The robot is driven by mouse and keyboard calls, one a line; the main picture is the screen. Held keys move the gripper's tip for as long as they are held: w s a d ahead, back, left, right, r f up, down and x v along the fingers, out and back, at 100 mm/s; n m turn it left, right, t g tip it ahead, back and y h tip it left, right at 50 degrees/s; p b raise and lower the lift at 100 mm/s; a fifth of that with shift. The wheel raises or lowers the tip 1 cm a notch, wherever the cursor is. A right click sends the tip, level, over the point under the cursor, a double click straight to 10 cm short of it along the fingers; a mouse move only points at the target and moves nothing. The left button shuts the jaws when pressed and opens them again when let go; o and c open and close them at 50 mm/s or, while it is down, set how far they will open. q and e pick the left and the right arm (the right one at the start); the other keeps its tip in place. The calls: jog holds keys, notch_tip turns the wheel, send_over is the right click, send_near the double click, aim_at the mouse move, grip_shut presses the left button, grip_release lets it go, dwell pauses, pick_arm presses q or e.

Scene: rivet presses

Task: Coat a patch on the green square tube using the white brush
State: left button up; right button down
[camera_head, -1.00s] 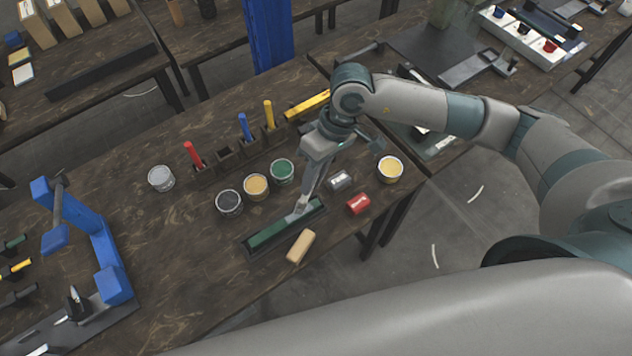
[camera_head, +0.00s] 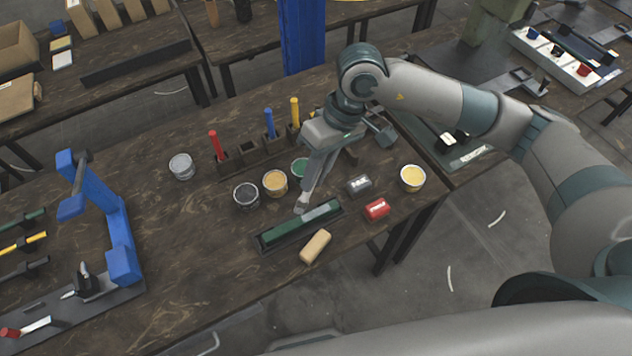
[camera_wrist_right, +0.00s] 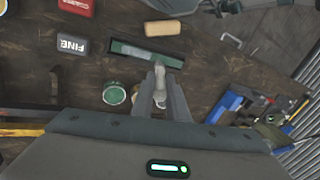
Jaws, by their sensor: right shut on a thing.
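The green square tube (camera_head: 282,232) lies in a dark shallow holder (camera_head: 262,248) near the table's front edge. A pale grey patch (camera_head: 319,212) shows on its right part; the tube also shows in the right wrist view (camera_wrist_right: 119,47). My right gripper (camera_head: 312,185) is shut on the white brush (camera_head: 301,206), which points down. The brush tip is at the far side of the tube, seemingly just off it; its height is unclear. In the right wrist view the brush (camera_wrist_right: 159,88) sits between the fingers. My left gripper is not in view.
Open cans stand behind the tube: black (camera_head: 246,195), orange-yellow (camera_head: 275,183), green (camera_head: 299,167). A grey can (camera_head: 181,166) is further left, a yellow can (camera_head: 412,178) right. Grey (camera_head: 360,185), red (camera_head: 376,209) and tan blocks (camera_head: 315,246) lie near the tube. A blue press (camera_head: 115,225) stands left.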

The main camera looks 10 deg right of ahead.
jog(key=shift+a+r, duration=0.2)
jog(key=shift+r, duration=0.7)
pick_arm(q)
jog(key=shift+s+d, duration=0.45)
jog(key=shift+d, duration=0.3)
pick_arm(e)
jog(key=shift+d+r, duration=0.1)
jog(key=shift+r, duration=0.95)
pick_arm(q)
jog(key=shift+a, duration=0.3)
